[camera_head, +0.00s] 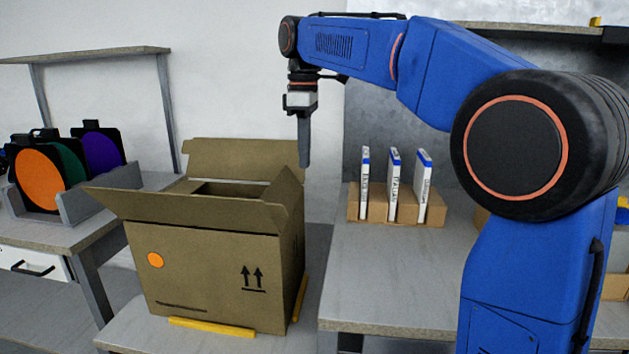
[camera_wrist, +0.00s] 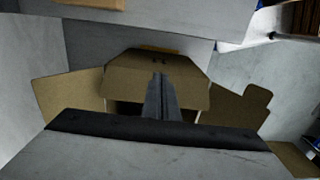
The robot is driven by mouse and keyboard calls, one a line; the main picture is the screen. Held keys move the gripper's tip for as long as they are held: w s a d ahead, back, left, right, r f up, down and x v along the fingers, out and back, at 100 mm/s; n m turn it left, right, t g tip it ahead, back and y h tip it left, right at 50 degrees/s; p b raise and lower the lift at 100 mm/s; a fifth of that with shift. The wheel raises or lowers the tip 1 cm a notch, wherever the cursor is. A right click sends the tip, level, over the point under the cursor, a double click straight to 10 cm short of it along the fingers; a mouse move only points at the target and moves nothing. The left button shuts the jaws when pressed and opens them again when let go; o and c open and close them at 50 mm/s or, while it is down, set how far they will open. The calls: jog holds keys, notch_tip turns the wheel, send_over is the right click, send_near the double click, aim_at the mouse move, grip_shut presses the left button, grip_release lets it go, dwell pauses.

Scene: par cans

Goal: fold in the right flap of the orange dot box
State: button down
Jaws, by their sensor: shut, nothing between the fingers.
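The orange dot box (camera_head: 200,265) is a brown carton with an orange dot (camera_head: 155,260) and two up arrows on its front. Its top is open. The back flap (camera_head: 245,160) stands up, and the front flap (camera_head: 190,210) leans outward. The right flap (camera_head: 289,190) stands up at the right edge, seen at a steep angle. My gripper (camera_head: 304,162) points down with its fingers together and empty, its tip at the right flap's upper end; I cannot tell whether they touch. In the wrist view the shut fingers (camera_wrist: 160,98) lie over the box with flaps spread around it.
Yellow strips (camera_head: 212,327) edge the box's base. At left, a grey rack (camera_head: 90,200) holds orange, green and purple discs. At right, several white-and-blue cases (camera_head: 393,185) stand in a brown holder on a grey table (camera_head: 400,270). The air above the box's left half is clear.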

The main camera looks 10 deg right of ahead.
jog(key=shift+r, duration=2.5)
